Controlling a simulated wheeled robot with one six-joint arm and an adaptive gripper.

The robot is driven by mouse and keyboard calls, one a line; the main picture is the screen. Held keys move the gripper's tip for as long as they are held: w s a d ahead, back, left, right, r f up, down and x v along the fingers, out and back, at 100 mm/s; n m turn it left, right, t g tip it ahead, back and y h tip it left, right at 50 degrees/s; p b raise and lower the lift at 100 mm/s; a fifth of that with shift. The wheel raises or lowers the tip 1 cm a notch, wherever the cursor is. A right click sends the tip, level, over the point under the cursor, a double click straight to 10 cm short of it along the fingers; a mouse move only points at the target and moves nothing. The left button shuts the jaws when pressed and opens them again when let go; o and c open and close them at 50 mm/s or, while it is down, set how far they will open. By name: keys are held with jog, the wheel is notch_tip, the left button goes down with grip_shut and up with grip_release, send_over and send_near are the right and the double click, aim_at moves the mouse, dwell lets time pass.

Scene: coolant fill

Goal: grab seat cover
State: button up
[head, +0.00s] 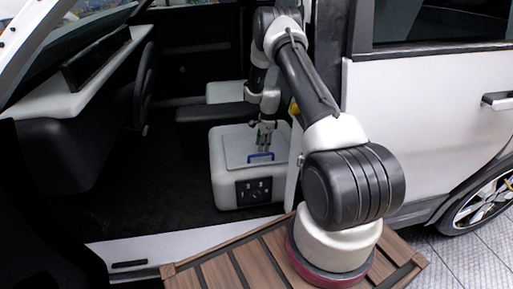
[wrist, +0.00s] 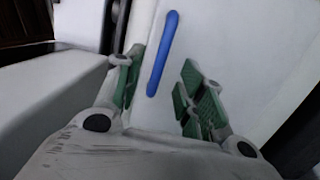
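The seat cover (head: 237,148) is a light panel with a blue handle (head: 261,156), lying on top of the white seat box (head: 226,187) inside the vehicle. In the wrist view, the blue handle (wrist: 162,55) stands out against the pale cover (wrist: 215,50). My gripper (head: 265,149) is just above the handle. In the wrist view, my gripper (wrist: 160,95) is open, with green finger pads on either side of the handle's line. The handle shows between and beyond the pads, with visible gaps to both. Whether the fingertips are level with the handle cannot be told.
My arm reaches in through the open door of the white vehicle. A steering wheel (head: 144,85) and dashboard (head: 90,80) are at the left. The door pillar (head: 294,165) stands close right of the seat box. Dark floor (head: 150,190) is clear at the left.

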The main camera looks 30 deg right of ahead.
aim_at(261, 154)
jog(key=f, duration=0.6)
jog(key=shift+w+a+f, duration=0.15)
jog(key=shift+a+f, duration=0.2)
jog(key=shift+f, duration=0.05)
jog(key=shift+c, duration=0.4)
grip_shut()
